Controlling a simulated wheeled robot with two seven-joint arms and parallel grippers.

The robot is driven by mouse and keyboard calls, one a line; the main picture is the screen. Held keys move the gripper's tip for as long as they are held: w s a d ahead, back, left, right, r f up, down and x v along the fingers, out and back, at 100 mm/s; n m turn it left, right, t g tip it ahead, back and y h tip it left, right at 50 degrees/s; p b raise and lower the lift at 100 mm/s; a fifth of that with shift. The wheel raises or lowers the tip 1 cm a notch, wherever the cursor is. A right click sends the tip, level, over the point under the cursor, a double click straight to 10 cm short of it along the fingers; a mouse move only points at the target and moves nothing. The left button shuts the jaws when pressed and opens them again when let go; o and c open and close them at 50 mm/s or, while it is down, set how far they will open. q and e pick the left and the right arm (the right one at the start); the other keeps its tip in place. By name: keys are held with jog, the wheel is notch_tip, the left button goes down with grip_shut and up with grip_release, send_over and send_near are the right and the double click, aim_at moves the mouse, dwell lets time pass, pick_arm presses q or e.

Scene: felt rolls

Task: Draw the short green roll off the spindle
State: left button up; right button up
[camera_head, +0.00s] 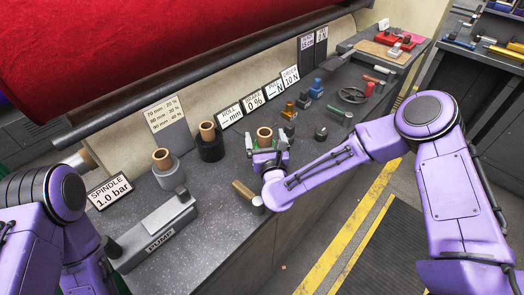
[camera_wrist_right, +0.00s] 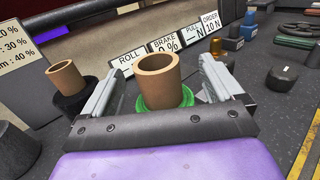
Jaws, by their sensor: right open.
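The short green roll (camera_wrist_right: 150,101) stands upright, with a tan cardboard core (camera_wrist_right: 158,76) rising well above its thin green winding. In the head view its core (camera_head: 264,133) shows just beyond my right wrist. My right gripper (camera_wrist_right: 161,80) is open, with one grey finger on each side of the roll and core. Gaps show between the fingers and the core; whether a finger touches the green winding I cannot tell. The spindle itself is not visible; only the label reading SPINDLE 1.0 bar (camera_head: 109,191) shows at left. My left arm is at the left edge, its gripper out of sight.
A black roll (camera_head: 210,148) and a grey roll (camera_head: 166,175), both with tan cores, stand left of the green one. The pump block (camera_head: 155,232) and a brass-coloured bar (camera_head: 245,194) lie nearer. Label signs (camera_head: 254,102) and small fittings line the bench behind and right.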

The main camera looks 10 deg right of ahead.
aim_at(265, 133)
jog(key=c, duration=1.6)
jog(key=shift+c, duration=0.7)
jog(key=shift+w+r+p, duration=0.1)
jog(key=shift+r+p, duration=0.85)
jog(key=shift+r, duration=0.7)
jog(key=shift+r+p, duration=0.5)
jog(key=shift+r, duration=0.35)
jog(key=shift+r, duration=0.1)
notch_tip(265, 133, up, 10)
jog(key=p, duration=0.5)
